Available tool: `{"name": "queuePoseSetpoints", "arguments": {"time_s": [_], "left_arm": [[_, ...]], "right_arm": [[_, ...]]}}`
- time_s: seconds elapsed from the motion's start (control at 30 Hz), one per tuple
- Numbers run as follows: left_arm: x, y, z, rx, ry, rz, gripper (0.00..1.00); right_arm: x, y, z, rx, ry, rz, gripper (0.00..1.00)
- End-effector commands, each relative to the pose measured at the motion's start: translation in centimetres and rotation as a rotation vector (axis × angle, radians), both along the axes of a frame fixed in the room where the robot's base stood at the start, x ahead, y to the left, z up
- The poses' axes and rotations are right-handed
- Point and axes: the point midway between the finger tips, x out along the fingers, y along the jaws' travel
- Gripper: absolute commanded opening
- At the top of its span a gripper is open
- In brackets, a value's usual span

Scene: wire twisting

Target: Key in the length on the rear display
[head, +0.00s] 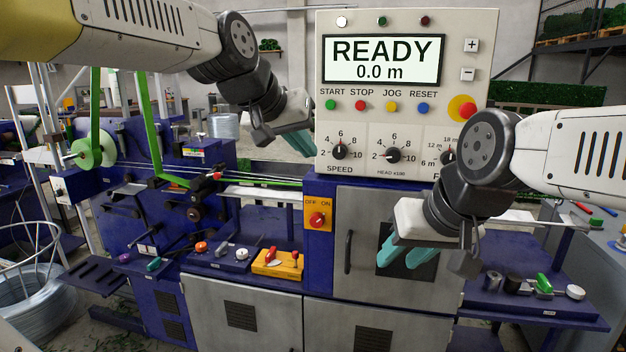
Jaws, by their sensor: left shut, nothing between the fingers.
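The display (383,60) on the cream control panel (330,120) reads READY and 0.0 m. It is the only display I see. A plus button (471,45) and a minus button (468,74) sit to its right. A dial (447,157) marked 6, 12 and 18 m is partly hidden by my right arm. My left gripper (306,148) is shut and empty, with its teal fingers at the panel's lower left edge. My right gripper (400,264) hangs in front of the grey cabinet door below the panel, its teal fingers apart with nothing between them.
Start, stop, jog and reset buttons (376,106) and a red emergency knob (462,108) are on the panel. An off/on switch (317,218) is below. Small tools lie on the blue left shelf (215,262) and right shelf (510,305). Green strip (150,120) runs at left.

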Motion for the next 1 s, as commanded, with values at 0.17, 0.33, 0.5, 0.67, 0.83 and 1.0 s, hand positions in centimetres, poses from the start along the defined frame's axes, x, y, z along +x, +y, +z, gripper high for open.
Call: {"name": "queuePoseSetpoints", "arguments": {"time_s": [0.17, 0.33, 0.5, 0.67, 0.83, 1.0], "left_arm": [[-7.6, 8.3, -6.9, 0.088, 0.108, 0.114, 0.00], [-13.0, 11.9, -11.9, 0.137, 0.188, 0.178, 0.00], [-15.1, 13.0, -13.9, 0.155, 0.222, 0.200, 0.00], [-15.2, 13.1, -14.0, 0.156, 0.224, 0.200, 0.00], [-15.1, 13.0, -14.0, 0.155, 0.224, 0.200, 0.00], [-15.1, 13.0, -13.9, 0.155, 0.223, 0.200, 0.00]], "right_arm": [[0.0, 0.0, 0.0, 0.000, 0.000, 0.000, 0.36], [0.0, 0.0, 0.0, 0.000, 0.000, 0.000, 0.36], [0.0, 0.0, 0.0, 0.000, 0.000, 0.000, 0.36], [0.0, 0.0, 0.0, 0.000, 0.000, 0.000, 0.36], [0.0, 0.0, 0.0, 0.000, 0.000, 0.000, 0.36], [0.0, 0.0, 0.0, 0.000, 0.000, 0.000, 0.36]]}}
